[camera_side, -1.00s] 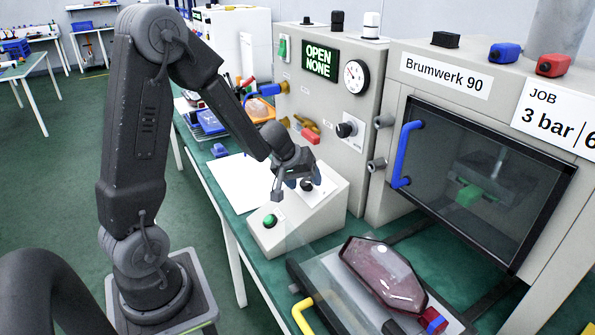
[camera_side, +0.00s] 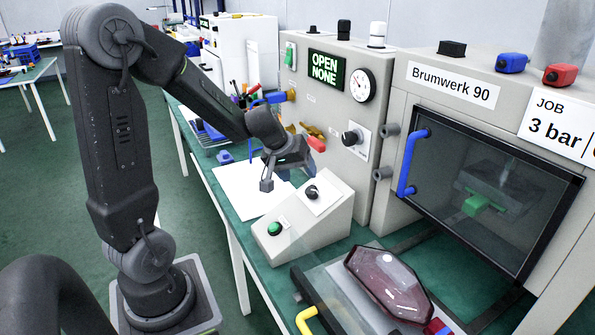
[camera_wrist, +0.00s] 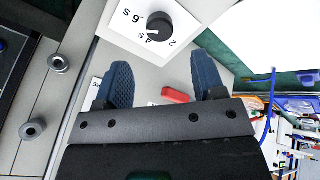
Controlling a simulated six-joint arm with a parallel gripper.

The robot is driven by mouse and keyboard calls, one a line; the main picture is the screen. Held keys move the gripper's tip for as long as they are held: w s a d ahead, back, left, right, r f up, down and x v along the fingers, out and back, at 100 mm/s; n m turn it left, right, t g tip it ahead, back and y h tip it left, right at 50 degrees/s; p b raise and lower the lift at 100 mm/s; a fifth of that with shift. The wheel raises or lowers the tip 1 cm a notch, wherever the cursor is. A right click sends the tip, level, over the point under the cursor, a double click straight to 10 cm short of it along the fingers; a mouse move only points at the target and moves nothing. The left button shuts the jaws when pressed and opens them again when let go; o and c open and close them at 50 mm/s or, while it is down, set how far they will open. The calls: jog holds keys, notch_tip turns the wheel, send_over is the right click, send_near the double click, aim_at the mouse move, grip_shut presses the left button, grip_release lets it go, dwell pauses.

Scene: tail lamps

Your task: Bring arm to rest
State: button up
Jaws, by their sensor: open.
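My gripper (camera_side: 282,178) hangs above the table and the back of the sloped control box (camera_side: 300,222) in the side view. In the wrist view my gripper (camera_wrist: 162,85) shows two blue ribbed fingers spread apart with nothing between them. A dark knob (camera_wrist: 150,32) on a white dial plate lies just beyond the fingertips there. The control box carries a green button (camera_side: 274,229) and that black knob (camera_side: 312,191). A red tail lamp (camera_side: 390,284) lies on the fixture in front of the machine, apart from my gripper.
The machine (camera_side: 500,65), labelled Brumwerk 90, stands at the right with its dark window door (camera_side: 490,190) and blue handle (camera_side: 405,165). A panel with a lit OPEN NONE display (camera_side: 326,69) and gauge stands behind my gripper. A red lever (camera_side: 316,144) juts from it. White paper (camera_side: 245,188) lies on the table.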

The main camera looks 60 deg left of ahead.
dwell(0.4)
jog(key=s+d+r+m+h, duration=0.1)
jog(key=s+d+r+m, duration=0.25)
jog(key=d, duration=0.25)
jog(key=s+d+r+m, duration=0.2)
jog(key=d+r, duration=0.2)
jog(key=d, duration=0.2)
jog(key=s+d+r+m, duration=0.1)
jog(key=s+d+m, duration=0.1)
jog(key=s, duration=0.3)
jog(key=s+d+r+m, duration=0.1)
jog(key=s+d+m, duration=0.1)
jog(key=s, duration=0.3)
jog(key=shift+s+d+r, duration=0.25)
jog(key=shift+s+d, duration=0.05)
jog(key=shift+d, duration=0.45)
jog(key=shift+c, duration=0.4)
